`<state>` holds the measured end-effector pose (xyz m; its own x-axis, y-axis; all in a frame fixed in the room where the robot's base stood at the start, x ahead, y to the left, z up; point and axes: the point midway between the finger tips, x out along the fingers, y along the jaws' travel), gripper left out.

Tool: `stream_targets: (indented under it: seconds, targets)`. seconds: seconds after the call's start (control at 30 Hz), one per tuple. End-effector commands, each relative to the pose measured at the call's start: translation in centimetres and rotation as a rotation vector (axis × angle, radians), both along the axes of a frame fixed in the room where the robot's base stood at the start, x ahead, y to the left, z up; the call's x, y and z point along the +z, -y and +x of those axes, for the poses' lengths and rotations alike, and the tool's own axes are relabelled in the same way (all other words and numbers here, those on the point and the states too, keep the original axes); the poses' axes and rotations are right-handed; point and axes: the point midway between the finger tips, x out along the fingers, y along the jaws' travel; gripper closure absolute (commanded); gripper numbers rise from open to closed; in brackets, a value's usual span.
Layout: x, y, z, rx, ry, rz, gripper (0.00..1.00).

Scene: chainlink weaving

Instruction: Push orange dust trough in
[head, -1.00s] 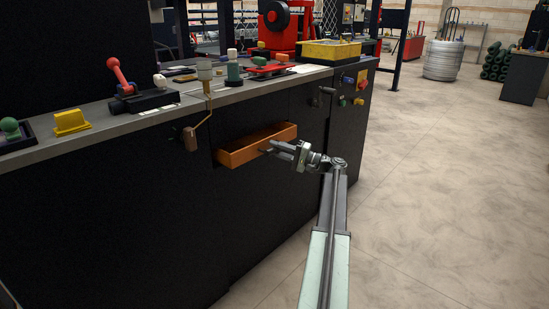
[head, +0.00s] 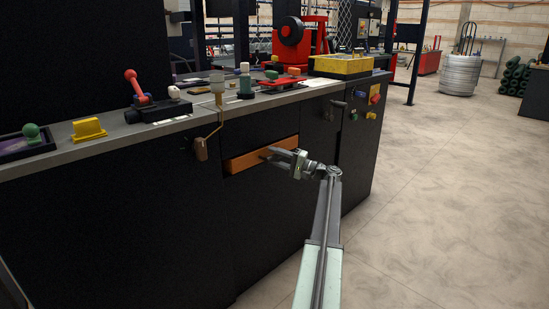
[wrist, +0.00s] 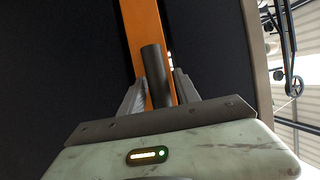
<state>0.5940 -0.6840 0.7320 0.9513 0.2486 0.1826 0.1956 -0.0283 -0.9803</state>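The orange dust trough (head: 250,160) sits in the dark front of the workbench in the head view. Only a thin orange front shows there, close to the cabinet face. My gripper (head: 270,155) is at the front of the trough. In the wrist view the trough (wrist: 140,25) is an orange strip running up the picture. A dark round handle (wrist: 156,75) stands in front of it. The fingertips of my gripper (wrist: 158,90) sit against both sides of this handle, with little gap. The inside of the trough is hidden in the head view.
A brown handle on a bent rod (head: 201,149) hangs left of the trough. A crank (head: 337,104) and coloured buttons (head: 373,98) are to the right. The grey worktop (head: 120,139) above carries several tools and a yellow tray (head: 341,66). The floor (head: 450,190) at right is clear.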

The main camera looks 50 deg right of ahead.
Motion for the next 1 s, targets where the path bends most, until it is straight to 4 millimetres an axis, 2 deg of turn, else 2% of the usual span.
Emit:
stream_targets:
  seconds: [0.47,0.57,0.83,1.0]
  targets:
    - [-0.2,0.5,-0.6,-0.009,-0.003,-0.001,0.54]
    - [-0.5,0.8,-1.7,-0.009,-0.002,-0.001,0.54]
    - [-1.4,1.9,-6.6,-0.007,-0.001,0.0,0.54]
    - [-1.5,2.2,-7.7,-0.005,-0.002,0.0,0.54]
